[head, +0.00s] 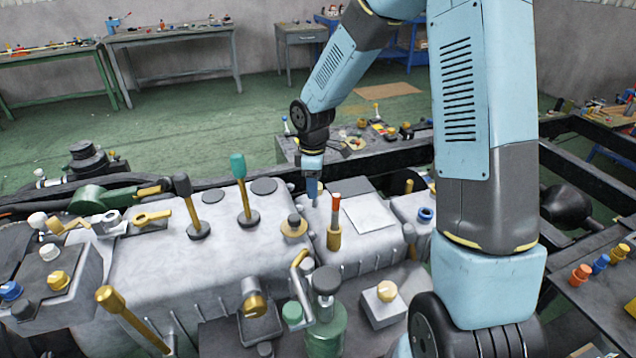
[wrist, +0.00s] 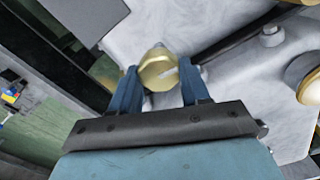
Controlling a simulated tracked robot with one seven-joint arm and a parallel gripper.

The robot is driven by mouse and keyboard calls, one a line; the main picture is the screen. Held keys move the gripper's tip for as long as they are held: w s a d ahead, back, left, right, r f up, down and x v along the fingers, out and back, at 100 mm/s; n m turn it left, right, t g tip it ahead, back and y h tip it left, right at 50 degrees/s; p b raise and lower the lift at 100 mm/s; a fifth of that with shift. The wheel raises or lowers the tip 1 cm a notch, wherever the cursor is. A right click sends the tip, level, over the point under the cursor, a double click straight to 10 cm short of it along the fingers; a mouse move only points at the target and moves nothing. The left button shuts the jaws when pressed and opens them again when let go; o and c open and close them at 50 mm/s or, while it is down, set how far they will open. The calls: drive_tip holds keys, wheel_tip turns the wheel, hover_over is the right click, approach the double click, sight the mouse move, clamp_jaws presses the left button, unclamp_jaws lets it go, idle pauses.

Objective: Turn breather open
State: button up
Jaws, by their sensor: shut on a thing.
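My gripper (head: 313,188) reaches down to the far edge of the grey casing (head: 140,275) in the head view. In the wrist view my gripper (wrist: 161,76) is shut on a brass hexagonal knob (wrist: 155,72), with one blue finger on each side. The knob has a pale mark on its face and stands on the grey casing. I take this knob to be the breather; no label shows. In the head view the knob is hidden behind the fingers.
A green-topped lever (head: 239,172) and a dark-topped lever (head: 184,190) stand left of my gripper. An orange-topped post (head: 335,218) stands close at its right. A brass round fitting (wrist: 310,80) is at the right in the wrist view.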

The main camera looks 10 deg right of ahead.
drive_tip(key=shift+w+d+r+n, duration=0.2)
drive_tip(key=shift+w+n, duration=0.1)
drive_tip(key=shift+n, duration=0.5)
drive_tip(key=shift+a, duration=0.1)
drive_tip(key=o, duration=1)
drive_tip(key=shift+f, duration=0.1)
drive_tip(key=shift+o, duration=0.2)
drive_tip(key=shift+s, duration=0.1)
wheel_tip(320, 180, up, 14)
drive_tip(key=shift+f, duration=0.2)
